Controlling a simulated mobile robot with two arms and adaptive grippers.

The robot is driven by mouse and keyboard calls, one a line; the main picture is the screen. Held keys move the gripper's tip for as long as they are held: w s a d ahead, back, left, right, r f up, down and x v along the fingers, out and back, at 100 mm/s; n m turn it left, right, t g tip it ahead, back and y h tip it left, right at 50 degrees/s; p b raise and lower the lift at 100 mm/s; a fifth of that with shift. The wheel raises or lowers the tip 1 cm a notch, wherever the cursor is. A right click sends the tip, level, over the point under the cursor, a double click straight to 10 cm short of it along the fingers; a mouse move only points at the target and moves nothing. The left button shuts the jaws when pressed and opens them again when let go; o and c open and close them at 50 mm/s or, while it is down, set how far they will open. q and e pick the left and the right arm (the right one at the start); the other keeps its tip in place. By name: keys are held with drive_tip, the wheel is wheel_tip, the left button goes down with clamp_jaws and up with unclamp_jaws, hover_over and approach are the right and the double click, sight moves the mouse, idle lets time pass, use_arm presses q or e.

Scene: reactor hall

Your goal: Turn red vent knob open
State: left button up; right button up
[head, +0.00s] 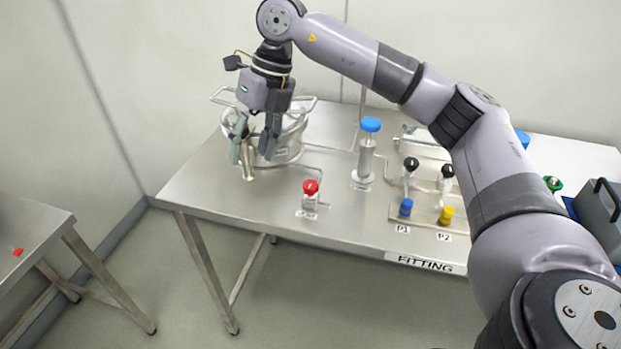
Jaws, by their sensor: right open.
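The red vent knob (311,187) sits on top of a short metal valve body on the steel table, near its front edge. A pale mark shows on its top; how far it is turned cannot be told. My right gripper (253,156) is open and points down, to the left of the red knob and apart from it. Its fingers are in front of the round metal vessel (289,146) and hide part of it. Whether they touch the vessel cannot be told. My left gripper is not in view.
A blue-topped cylinder (368,150) stands right of the red knob. Black-handled valves (410,165) with blue and yellow knobs stand farther right, partly near my right arm. A grey case (599,211) is at the right. The table (345,229) is bare in front of the red knob.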

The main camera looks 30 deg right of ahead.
sight(311, 184)
drive_tip(key=s+d+r+m+h, duration=0.1)
drive_tip(key=d+r+h, duration=0.1)
drive_tip(key=d, duration=0.4)
drive_tip(key=s+d+r+m+h, duration=0.1)
drive_tip(key=d+r+m+h, duration=0.15)
drive_tip(key=d, duration=0.35)
drive_tip(key=shift+n+y, duration=0.35)
drive_tip(key=shift+n, duration=0.1)
drive_tip(key=f, duration=0.8)
drive_tip(key=f+p, duration=0.1)
drive_tip(key=f, duration=0.8)
drive_tip(key=shift+w+a, duration=0.15)
drive_tip(key=shift+a, duration=0.05)
drive_tip(key=c, duration=1.2)
